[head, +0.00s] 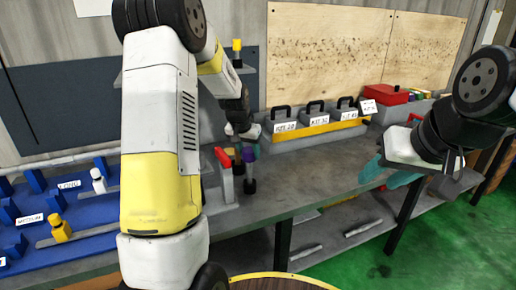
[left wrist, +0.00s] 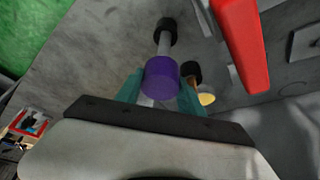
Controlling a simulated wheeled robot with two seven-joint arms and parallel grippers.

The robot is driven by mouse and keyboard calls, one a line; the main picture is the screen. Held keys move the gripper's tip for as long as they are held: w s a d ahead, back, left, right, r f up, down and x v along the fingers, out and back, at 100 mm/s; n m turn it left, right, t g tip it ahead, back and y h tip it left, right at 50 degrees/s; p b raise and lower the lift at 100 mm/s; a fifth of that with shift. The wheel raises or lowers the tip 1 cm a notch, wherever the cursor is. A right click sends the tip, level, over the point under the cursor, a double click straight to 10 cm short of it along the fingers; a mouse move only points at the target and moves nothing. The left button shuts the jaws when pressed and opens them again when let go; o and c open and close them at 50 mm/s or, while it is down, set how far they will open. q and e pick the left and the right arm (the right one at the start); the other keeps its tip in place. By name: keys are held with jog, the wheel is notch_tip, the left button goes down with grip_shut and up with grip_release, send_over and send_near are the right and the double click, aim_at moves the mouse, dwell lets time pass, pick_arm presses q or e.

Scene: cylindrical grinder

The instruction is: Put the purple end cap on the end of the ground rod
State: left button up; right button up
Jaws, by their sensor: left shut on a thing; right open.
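The purple end cap (left wrist: 162,78) sits between the teal fingers of my left gripper (left wrist: 160,92) in the left wrist view. My left gripper (head: 244,148) is shut on it. In the head view the purple end cap (head: 250,153) is small and partly covered by the fingers. A grey rod (left wrist: 164,43) with a black far end lies in line with the cap; the cap hides where they meet, so I cannot tell if it is seated. My right gripper (head: 388,172) is open and empty at the right, over the bench's front edge.
A red block (head: 224,159) on a grey fixture stands just left of the cap. A second black-ended piece (left wrist: 192,72) with a yellow part is close to the fingers. A blue rack (head: 75,215) is at left; labelled grey boxes (head: 315,125) stand behind.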

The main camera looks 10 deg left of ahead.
aim_at(247, 153)
pick_arm(q)
jog(key=shift+f, duration=2.25)
jog(key=o, duration=1.4)
jog(key=shift+v, duration=3.95)
jog(key=shift+r, duration=0.1)
jog(key=s+d+r+n+t+h, duration=0.1)
jog(key=s+d+r, duration=0.1)
jog(key=s+r, duration=0.65)
jog(key=s+d+r, duration=0.2)
jog(key=s+r, duration=0.3)
jog(key=s, duration=0.6)
jog(key=shift+n+t, duration=0.3)
jog(key=s, duration=0.3)
jog(key=s+d, duration=0.1)
jog(key=s, duration=0.6)
jog(key=shift+s+d+r, duration=0.15)
jog(key=shift+s+r, duration=0.05)
jog(key=shift+r, duration=0.1)
